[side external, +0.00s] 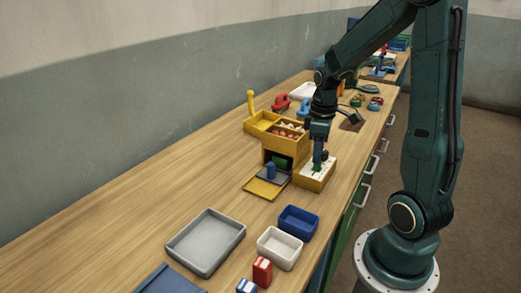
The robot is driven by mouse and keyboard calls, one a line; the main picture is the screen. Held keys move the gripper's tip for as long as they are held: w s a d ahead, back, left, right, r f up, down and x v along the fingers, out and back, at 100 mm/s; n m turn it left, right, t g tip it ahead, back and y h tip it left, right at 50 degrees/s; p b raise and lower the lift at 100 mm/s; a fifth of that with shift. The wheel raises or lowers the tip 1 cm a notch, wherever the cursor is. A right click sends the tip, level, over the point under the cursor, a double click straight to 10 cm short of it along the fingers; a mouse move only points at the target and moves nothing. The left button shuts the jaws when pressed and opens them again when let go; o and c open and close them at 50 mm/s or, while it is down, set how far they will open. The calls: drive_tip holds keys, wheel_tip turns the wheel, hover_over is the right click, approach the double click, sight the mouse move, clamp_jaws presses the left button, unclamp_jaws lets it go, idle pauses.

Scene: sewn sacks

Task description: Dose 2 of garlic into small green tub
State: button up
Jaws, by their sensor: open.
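My gripper (319,160) points down over a yellow block with a pale top (314,175), right of the yellow dispenser box. Its fingers are small and dark here, open, and nothing shows held between them. A small green patch (316,168) shows just below the fingers; I cannot tell whether it is a tub. A dark green piece (281,162) sits in the opening of the yellow box (285,146). Pale and reddish round pieces (290,129) fill the box's upper compartments; I cannot tell which are garlic.
A blue piece (270,171) stands on a grey plate before the opening, with a yellow flap (266,189) in front. Nearer lie a grey tray (206,267), a blue tray (299,234), a white tray (279,263) and a red box (262,271). Bare bench lies left.

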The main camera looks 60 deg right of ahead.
wheel_tip(320, 180, up, 11)
drive_tip(key=s+a+r+m+t, duration=0.1)
drive_tip(key=s+a, duration=0.3)
drive_tip(key=a, duration=0.5)
drive_tip(key=s+a+r+m+t, duration=0.1)
drive_tip(key=s+a+t, duration=0.3)
drive_tip(key=a, duration=0.5)
drive_tip(key=shift+a+r+m+t, duration=0.3)
drive_tip(key=shift+a+r, duration=0.1)
drive_tip(key=shift+r, duration=0.15)
idle(0.3)
drive_tip(key=shift+s, duration=0.1)
idle(0.3)
